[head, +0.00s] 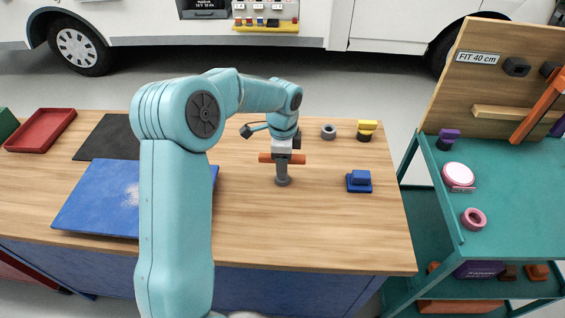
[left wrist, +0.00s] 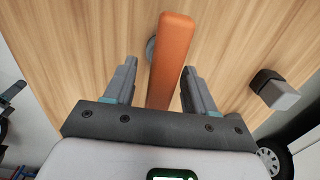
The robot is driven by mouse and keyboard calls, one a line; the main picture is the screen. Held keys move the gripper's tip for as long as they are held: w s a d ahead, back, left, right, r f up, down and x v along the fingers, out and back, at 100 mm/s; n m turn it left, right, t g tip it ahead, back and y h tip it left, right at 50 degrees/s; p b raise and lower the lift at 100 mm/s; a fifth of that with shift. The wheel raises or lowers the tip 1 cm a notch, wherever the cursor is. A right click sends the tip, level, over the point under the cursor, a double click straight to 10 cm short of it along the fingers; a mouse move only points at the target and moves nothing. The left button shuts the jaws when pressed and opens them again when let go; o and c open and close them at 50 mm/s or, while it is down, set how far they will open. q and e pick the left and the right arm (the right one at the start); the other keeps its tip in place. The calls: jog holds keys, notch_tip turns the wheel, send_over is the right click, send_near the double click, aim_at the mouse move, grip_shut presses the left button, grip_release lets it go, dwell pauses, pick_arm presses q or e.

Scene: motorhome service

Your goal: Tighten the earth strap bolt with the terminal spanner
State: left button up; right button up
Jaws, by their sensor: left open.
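An orange bar handle (head: 266,158) on a grey upright post with a wider foot (head: 282,181) stands on the wooden bench; it looks like the terminal spanner. My left gripper (head: 283,150) is right above it, pointing down. In the left wrist view the orange handle (left wrist: 171,50) lies between the two open fingers of the left gripper (left wrist: 158,68), with a visible gap on each side. A grey round part shows behind the handle. I cannot make out the earth strap bolt. My right gripper is not in view.
The bench (head: 330,235) also holds a blue block (head: 359,182), a grey ring (head: 328,131), a yellow-and-black piece (head: 367,130), a blue panel (head: 95,200), a black mat (head: 105,140) and a red tray (head: 40,131). A teal cart (head: 520,215) stands right. The motorhome (head: 150,22) is behind.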

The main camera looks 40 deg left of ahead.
pick_arm(q)
jog(key=shift+a+f, duration=0.1)
jog(key=shift+f, duration=0.45)
jog(key=shift+s, duration=0.1)
grip_shut()
jog(key=shift+r, duration=0.1)
notch_tip(320, 180, up, 20)
jog(key=p, duration=0.1)
